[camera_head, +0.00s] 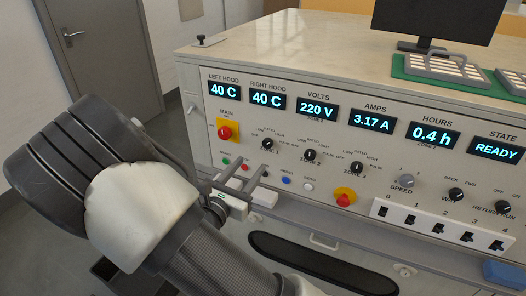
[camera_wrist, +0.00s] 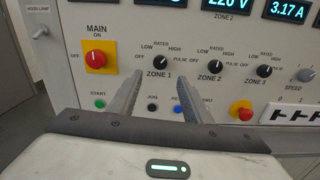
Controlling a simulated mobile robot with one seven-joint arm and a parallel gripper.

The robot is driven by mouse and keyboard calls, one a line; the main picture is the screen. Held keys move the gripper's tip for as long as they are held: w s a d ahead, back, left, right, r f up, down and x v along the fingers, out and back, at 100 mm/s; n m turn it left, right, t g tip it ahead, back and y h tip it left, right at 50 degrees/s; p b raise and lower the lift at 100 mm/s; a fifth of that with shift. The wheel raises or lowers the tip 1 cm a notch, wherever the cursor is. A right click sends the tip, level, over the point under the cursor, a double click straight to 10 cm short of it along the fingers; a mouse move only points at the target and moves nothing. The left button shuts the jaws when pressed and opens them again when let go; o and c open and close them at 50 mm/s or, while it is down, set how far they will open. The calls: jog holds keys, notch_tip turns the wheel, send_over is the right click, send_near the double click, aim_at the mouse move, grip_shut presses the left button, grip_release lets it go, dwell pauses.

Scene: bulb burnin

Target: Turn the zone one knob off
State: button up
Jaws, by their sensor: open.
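The zone one knob (camera_wrist: 163,64) is a small black rotary knob on the panel, with OFF, LOW, RATED, HIGH and PULSE marked around it. It also shows in the head view (camera_head: 267,143), left of the other zone knobs. Its pointer is too small to read surely. My gripper (camera_wrist: 161,75) is open and empty, its two fingers reaching toward the panel. In the wrist view the knob appears between and just above the fingertips. In the head view my gripper (camera_head: 253,165) is below and in front of the knob, apparently not touching it.
The zone two knob (camera_wrist: 215,66) and zone three knob (camera_wrist: 264,71) are close on the right. The red main switch (camera_wrist: 96,58) on its yellow plate is on the left. The green start button (camera_wrist: 99,104) and a red stop button (camera_head: 344,197) sit lower on the panel.

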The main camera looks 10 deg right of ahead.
aim_at(267, 145)
jog(key=b+x, duration=0.1)
jog(key=x, duration=0.9)
jog(key=shift+w, duration=0.1)
jog(key=c, duration=1.1)
